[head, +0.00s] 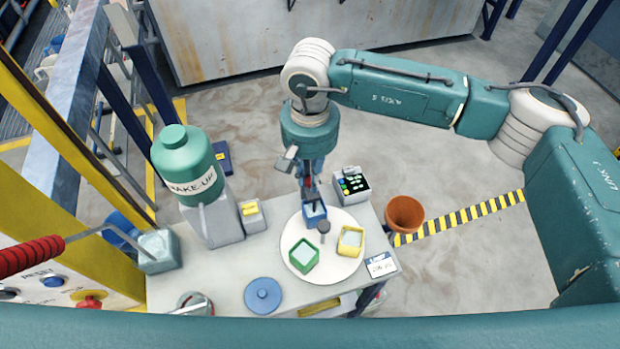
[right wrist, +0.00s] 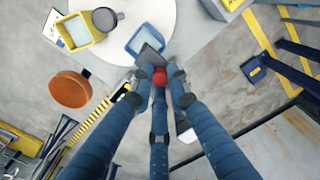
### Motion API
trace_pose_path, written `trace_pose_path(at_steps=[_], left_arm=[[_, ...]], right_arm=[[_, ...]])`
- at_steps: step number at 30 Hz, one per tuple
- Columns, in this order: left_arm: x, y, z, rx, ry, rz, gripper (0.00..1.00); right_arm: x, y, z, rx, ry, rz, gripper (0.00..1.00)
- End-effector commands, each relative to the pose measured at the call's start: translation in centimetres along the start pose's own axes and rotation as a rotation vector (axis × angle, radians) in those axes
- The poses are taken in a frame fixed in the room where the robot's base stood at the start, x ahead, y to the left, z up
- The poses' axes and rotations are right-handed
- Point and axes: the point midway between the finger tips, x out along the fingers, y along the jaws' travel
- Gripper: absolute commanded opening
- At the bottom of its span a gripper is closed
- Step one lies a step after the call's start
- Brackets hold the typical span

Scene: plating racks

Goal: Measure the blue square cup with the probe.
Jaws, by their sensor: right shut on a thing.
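The blue square cup (head: 314,213) stands at the back of a round white turntable (head: 322,273). It also shows in the right wrist view (right wrist: 149,38), just beyond my fingertips. My right gripper (head: 310,184) points down above this cup. In the right wrist view its three blue fingers (right wrist: 160,78) are shut around the probe, whose red part (right wrist: 160,77) and dark grey part (right wrist: 151,56) show. The probe's lower end is at or over the cup; whether it is inside or touching, I cannot tell. My left gripper is not in view.
A green square cup (head: 303,256) and a yellow one (head: 350,241) share the turntable around a grey knob (head: 323,227). A button box (head: 351,184) stands behind right. A green tank (head: 185,163), a blue lid (head: 263,296) and a card (head: 381,265) are nearby. A brown pot (head: 404,214) stands right.

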Motion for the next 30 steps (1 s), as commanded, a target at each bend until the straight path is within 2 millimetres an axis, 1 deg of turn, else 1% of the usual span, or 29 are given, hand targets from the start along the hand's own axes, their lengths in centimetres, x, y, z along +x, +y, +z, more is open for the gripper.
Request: trace_pose_path(at_steps=[1,3,7,10,17,18,20,21,30], left_arm=[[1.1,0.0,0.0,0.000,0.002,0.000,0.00],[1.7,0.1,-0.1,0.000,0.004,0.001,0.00],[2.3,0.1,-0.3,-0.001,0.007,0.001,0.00],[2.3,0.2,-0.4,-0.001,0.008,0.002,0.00],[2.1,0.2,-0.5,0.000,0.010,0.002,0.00],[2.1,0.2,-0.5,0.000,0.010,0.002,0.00],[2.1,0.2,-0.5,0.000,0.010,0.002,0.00],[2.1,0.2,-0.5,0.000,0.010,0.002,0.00],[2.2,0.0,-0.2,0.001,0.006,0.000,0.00]], right_arm=[[-0.7,-0.1,-0.2,-0.002,0.007,-0.003,0.00],[-2.1,-0.1,-0.2,-0.001,0.007,-0.003,0.00],[-4.1,-0.1,-0.1,-0.001,0.005,-0.002,0.00],[-4.7,-0.1,0.0,-0.002,0.002,-0.002,0.00],[-5.0,-0.1,0.0,-0.001,0.004,-0.004,0.00],[-5.0,-0.1,-0.1,-0.001,0.005,-0.004,0.22],[-5.0,-0.1,-0.1,-0.001,0.005,-0.004,0.34],[-5.0,-0.1,0.0,-0.001,0.004,-0.004,0.35],[-5.0,0.0,0.0,-0.001,0.003,-0.002,0.35]])
